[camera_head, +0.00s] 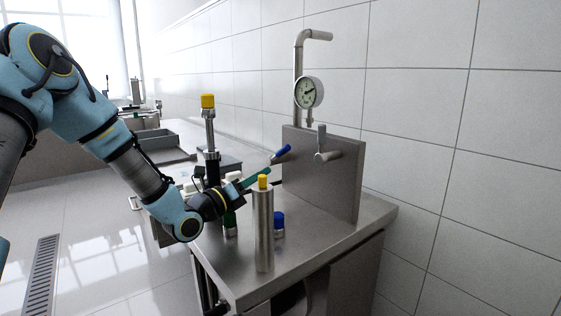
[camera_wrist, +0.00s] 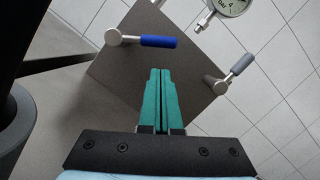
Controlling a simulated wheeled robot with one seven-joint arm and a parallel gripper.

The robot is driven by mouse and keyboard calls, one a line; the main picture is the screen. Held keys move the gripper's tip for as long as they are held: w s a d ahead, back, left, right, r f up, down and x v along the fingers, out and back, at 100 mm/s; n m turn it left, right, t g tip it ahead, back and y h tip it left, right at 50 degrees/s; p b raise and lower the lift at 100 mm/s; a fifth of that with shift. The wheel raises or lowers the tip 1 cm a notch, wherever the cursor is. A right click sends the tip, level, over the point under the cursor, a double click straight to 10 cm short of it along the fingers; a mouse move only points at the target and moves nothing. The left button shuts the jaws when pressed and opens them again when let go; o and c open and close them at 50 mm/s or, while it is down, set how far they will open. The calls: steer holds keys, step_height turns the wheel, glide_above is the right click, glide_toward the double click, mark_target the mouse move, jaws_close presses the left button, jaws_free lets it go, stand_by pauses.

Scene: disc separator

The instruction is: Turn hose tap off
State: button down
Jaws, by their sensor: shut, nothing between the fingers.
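A steel panel (camera_head: 334,180) stands on the steel worktop and bears two lever taps. One has a blue handle (camera_head: 281,154), tilted up to the right; in the wrist view the blue handle (camera_wrist: 158,41) lies nearly level. The other has a grey handle (camera_head: 321,137), upright; it also shows in the wrist view (camera_wrist: 242,65). No label shows which is the hose tap. My gripper (camera_head: 268,170) has green fingers, shut and empty, just below the blue handle and apart from it. In the wrist view the fingertips (camera_wrist: 160,70) point at the panel between the handles.
A steel cylinder with a yellow top (camera_head: 263,225) stands close in front of my gripper. A blue-capped item (camera_head: 278,222) and a tall yellow-topped post (camera_head: 208,125) stand nearby. A pipe with a pressure gauge (camera_head: 308,92) rises behind the panel. The worktop's front right (camera_head: 315,245) is clear.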

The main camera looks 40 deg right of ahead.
mark_target(278, 155)
steer(key=x, duration=0.7)
steer(key=shift+d+p, duration=0.35)
steer(key=shift+p, duration=0.1)
